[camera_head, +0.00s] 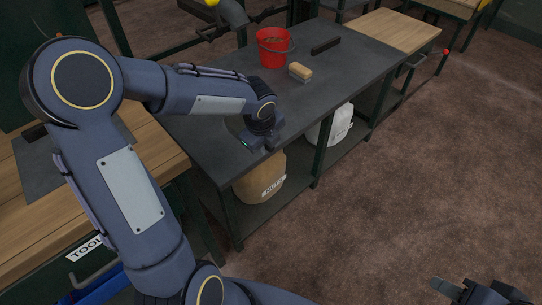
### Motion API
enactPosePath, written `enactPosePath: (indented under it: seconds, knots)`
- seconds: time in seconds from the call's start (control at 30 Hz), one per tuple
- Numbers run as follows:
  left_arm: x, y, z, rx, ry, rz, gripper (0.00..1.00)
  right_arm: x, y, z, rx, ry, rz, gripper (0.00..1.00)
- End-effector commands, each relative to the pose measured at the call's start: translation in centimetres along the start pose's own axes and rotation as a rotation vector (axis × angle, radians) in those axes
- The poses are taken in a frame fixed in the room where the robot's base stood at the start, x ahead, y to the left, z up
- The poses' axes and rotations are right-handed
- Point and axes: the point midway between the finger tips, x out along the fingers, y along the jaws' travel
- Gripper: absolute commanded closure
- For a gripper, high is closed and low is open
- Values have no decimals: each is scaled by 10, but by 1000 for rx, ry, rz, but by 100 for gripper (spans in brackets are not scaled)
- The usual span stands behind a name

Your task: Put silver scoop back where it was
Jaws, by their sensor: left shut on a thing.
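My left gripper (262,143) is over the near left part of the dark workbench (340,75), close to its front edge. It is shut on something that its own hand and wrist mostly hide. I cannot make out the silver scoop clearly. My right gripper (472,293) is low in the bottom right corner, over the brown floor and away from the bench. It is partly cut off by the frame, and I cannot tell whether it is open.
A red bucket (273,50), a wooden-backed brush (300,72) and a dark bar (325,46) stand farther back on the bench. A labelled tan sack (262,180) and a white container (335,125) sit on the lower shelf. A wooden bench (30,225) is at left.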

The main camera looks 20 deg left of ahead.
Motion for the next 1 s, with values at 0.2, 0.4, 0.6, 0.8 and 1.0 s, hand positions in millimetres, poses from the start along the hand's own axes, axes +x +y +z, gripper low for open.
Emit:
enactPosePath:
  seconds: [0.2,0.4,0.6,0.8,1.0]
  knots:
    - [27,-13,-1,-1,-1,-1,100,8,3,4,0,0,0,64]
    - [43,-19,-2,1,0,-1,100,12,6,6,0,0,0,64]
    - [69,-11,-5,0,-1,-1,100,20,9,10,0,0,0,64]
    - [68,-12,-5,-1,-2,-2,100,19,9,10,0,0,0,64]
    - [69,-11,-5,-1,-1,-1,71,20,9,10,0,0,0,64]
